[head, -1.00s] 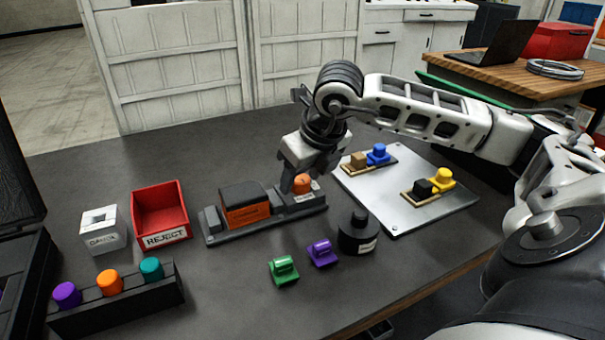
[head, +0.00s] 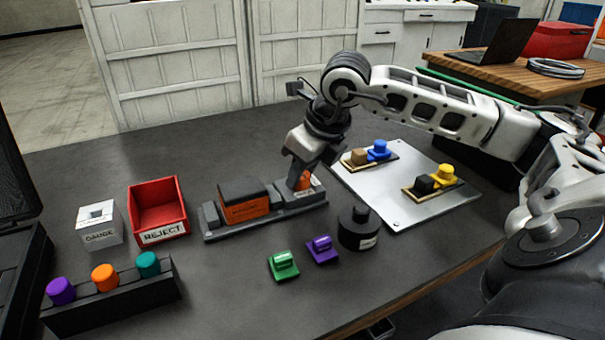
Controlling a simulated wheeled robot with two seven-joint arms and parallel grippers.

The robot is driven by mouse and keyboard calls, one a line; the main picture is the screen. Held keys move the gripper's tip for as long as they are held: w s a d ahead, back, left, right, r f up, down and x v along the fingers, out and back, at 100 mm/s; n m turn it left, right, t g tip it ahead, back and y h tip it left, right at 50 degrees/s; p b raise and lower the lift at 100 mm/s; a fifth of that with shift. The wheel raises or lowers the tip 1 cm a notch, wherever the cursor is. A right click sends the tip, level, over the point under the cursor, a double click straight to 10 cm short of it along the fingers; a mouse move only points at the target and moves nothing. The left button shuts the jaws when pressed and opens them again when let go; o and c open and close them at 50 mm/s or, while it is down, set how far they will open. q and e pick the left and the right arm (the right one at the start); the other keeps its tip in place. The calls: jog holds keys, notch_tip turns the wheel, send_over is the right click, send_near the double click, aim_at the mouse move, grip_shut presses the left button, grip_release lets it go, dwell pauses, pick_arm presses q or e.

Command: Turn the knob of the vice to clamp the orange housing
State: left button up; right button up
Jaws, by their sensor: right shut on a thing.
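The vice (head: 222,232) is a long grey fixture in the middle of the dark table. The orange housing (head: 246,210) sits in it, with a dark block (head: 240,187) over its top. The orange knob (head: 307,182) is at the vice's right end. My right gripper (head: 301,180) comes down from above and is shut on the knob; its fingers hide part of it. Whether the jaws touch the housing I cannot tell. My left gripper is not in view.
A red REJECT bin (head: 160,228) and a white gauge block (head: 99,225) stand left of the vice. A black rack (head: 120,303) holds coloured caps. Green (head: 283,265) and purple (head: 322,249) parts and a black cylinder (head: 358,229) lie in front. A metal plate (head: 400,215) is at right.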

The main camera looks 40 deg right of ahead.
jog(key=shift+d+n+y+b, duration=0.1)
jog(key=shift+n+y+b, duration=0.3)
jog(key=shift+n, duration=0.5)
jog(key=n+y, duration=0.1)
jog(key=n, duration=0.1)
jog(key=shift+w+n, duration=0.1)
jog(key=shift+n, duration=0.2)
jog(key=n+g, duration=0.1)
jog(key=n, duration=0.1)
jog(key=shift+r+n+y, duration=0.15)
jog(key=shift+n+y, duration=0.25)
jog(key=n+g+p, duration=0.1)
jog(key=n, duration=0.1)
jog(key=shift+w+d+n+y, duration=0.1)
jog(key=shift+n+y, duration=0.2)
jog(key=shift+y, duration=0.1)
jog(key=n+g+p, duration=0.1)
jog(key=n, duration=0.1)
jog(key=shift+n, duration=0.3)
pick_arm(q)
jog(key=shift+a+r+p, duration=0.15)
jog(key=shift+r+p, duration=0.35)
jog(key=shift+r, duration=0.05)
pick_arm(e)
jog(key=shift+w+n+g+y, duration=0.15)
jog(key=shift+n+g+y, duration=0.25)
jog(key=shift+n, duration=1.1)
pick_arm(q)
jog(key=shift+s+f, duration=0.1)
